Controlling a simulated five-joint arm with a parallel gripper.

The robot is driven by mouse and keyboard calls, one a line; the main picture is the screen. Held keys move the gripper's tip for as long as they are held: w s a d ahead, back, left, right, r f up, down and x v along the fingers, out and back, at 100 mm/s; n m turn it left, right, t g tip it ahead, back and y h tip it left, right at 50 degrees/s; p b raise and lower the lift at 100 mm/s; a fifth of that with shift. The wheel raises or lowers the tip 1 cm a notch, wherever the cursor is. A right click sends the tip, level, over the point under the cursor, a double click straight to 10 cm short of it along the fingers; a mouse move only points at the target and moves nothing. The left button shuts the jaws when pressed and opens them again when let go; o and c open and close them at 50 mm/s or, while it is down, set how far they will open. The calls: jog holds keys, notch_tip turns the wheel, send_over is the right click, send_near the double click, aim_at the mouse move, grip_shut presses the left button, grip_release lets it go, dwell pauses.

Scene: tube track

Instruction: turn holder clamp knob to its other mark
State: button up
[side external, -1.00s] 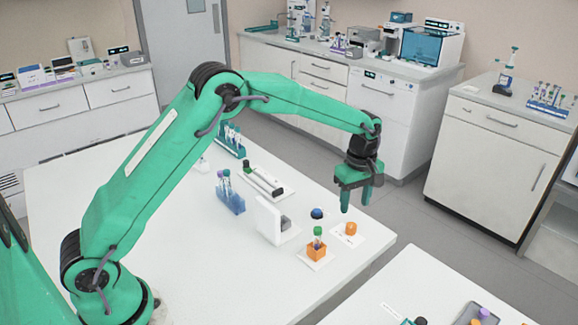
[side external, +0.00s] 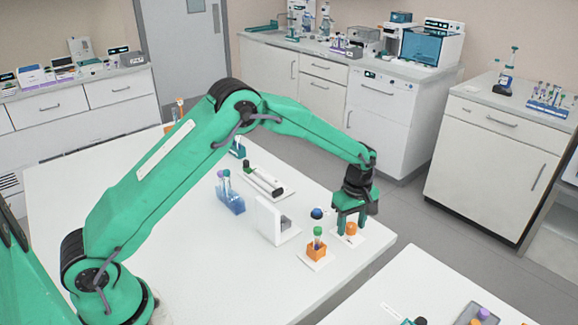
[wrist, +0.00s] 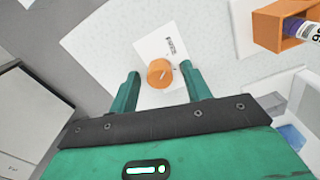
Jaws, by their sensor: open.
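The orange clamp knob (side external: 351,228) stands on a white plate near the right corner of the white table. In the wrist view the knob (wrist: 160,72) is round with a pale pointer line, and small dark print shows on its plate (wrist: 115,45). My gripper (side external: 349,230) points down at the knob, with its green fingers open. In the wrist view the fingers (wrist: 160,88) lie to the left and right of the knob, with gaps on both sides. I cannot tell exactly how far down they reach.
An orange holder (side external: 317,252) with a green-capped tube stands close to the left of the knob. The table's edge is close on the right.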

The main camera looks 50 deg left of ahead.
jog(key=c, duration=1)
jog(key=shift+m, duration=0.4)
jog(key=m, duration=0.9)
jog(key=shift+m, duration=0.3)
jog(key=m, duration=0.3)
jog(key=shift+m, duration=0.4)
